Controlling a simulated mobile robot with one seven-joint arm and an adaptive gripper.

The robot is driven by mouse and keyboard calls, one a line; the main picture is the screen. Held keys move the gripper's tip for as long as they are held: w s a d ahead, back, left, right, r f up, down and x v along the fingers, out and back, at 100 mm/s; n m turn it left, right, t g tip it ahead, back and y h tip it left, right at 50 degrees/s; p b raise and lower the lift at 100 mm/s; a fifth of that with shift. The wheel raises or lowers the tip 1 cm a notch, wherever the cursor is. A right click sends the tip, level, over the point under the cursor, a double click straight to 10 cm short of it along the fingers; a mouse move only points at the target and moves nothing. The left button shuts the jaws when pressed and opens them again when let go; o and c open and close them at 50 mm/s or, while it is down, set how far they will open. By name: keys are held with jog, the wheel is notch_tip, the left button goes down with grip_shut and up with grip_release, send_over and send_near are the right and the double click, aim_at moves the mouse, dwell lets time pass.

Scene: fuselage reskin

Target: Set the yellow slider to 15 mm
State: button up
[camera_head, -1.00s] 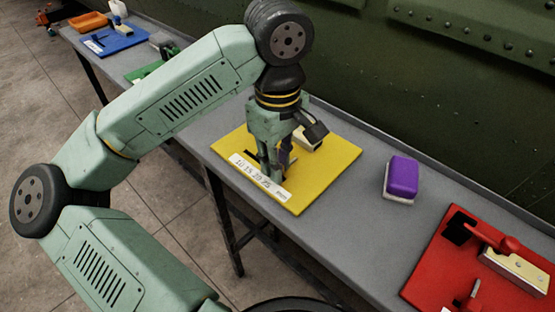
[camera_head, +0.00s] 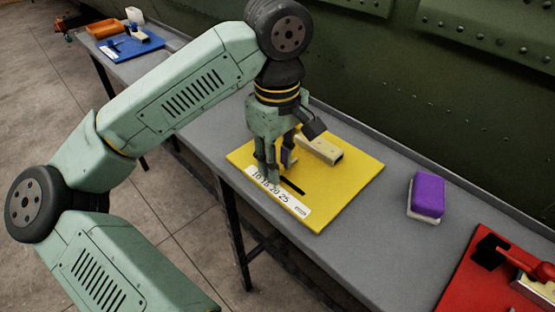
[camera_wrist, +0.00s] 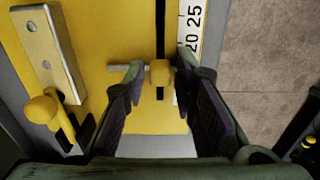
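The yellow board (camera_head: 345,190) lies flat on the grey bench with a dark slot (camera_head: 292,186) and a white scale strip (camera_head: 285,201) marked 10, 15, 20, 25. My gripper (camera_head: 280,168) is low over the slot near the strip's low-number end. In the wrist view, the yellow slider knob (camera_wrist: 160,73) sits in the slot between my open gripper's (camera_wrist: 160,68) fingertips, with a gap on each side. A grey bar reaches left from the knob. The strip (camera_wrist: 194,30) shows 20 and 25; the lower marks are hidden by the right finger, so the slider's reading cannot be told.
A cream block (camera_head: 320,150) and a yellow-handled lever (camera_wrist: 45,110) are on the board beside the slot. A purple sponge (camera_head: 427,194) and a red board (camera_head: 480,275) are to the right. A blue board (camera_head: 125,46) is at far left. The green wall runs behind the bench.

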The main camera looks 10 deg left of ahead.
jog(key=shift+o, duration=1)
notch_tip(320, 180, up, 12)
